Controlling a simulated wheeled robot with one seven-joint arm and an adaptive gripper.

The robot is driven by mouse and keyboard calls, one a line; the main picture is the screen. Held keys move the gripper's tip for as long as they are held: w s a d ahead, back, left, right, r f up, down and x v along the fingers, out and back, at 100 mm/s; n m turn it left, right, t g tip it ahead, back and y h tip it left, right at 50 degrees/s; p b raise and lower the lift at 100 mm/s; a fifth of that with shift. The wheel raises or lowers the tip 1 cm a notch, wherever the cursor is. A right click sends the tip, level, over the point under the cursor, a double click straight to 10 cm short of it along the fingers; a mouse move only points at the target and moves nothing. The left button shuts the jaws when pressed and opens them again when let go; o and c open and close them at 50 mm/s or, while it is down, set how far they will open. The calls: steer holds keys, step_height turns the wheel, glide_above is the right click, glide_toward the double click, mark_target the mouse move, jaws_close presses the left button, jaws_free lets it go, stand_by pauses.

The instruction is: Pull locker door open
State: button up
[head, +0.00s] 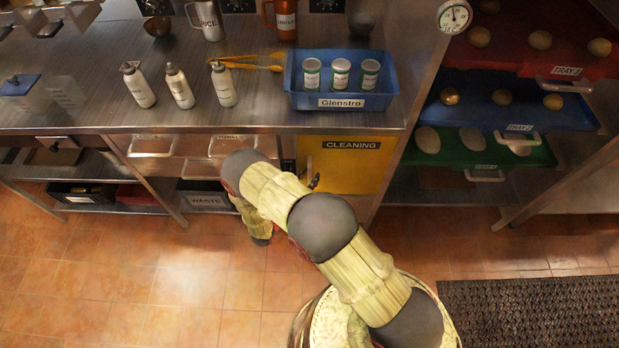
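The yellow locker door (345,165), labelled CLEANING, is under the right part of the steel counter. It looks shut. A small dark handle (315,181) shows near its left edge, close beside my arm. My arm reaches up from the lower right and bends down left of the door. What seems to be my gripper (260,236) hangs low at the arm's end, left of and below the handle, apparently apart from it. Its fingers cannot be made out, and my arm hides part of the area around it.
A blue bin (340,103) with several cans stands on the counter (180,118) above the door. Drawers and a WASTE bin (203,200) are to the left. A rack with red, blue and green trays (512,152) is right. Tiled floor (130,290) is clear; a dark mat (535,315) lies lower right.

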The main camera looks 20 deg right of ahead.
steer(key=shift+w+d, duration=0.2)
steer(key=shift+d, duration=0.05)
steer(key=shift+c, duration=0.4)
jaws_close()
stand_by(0.4)
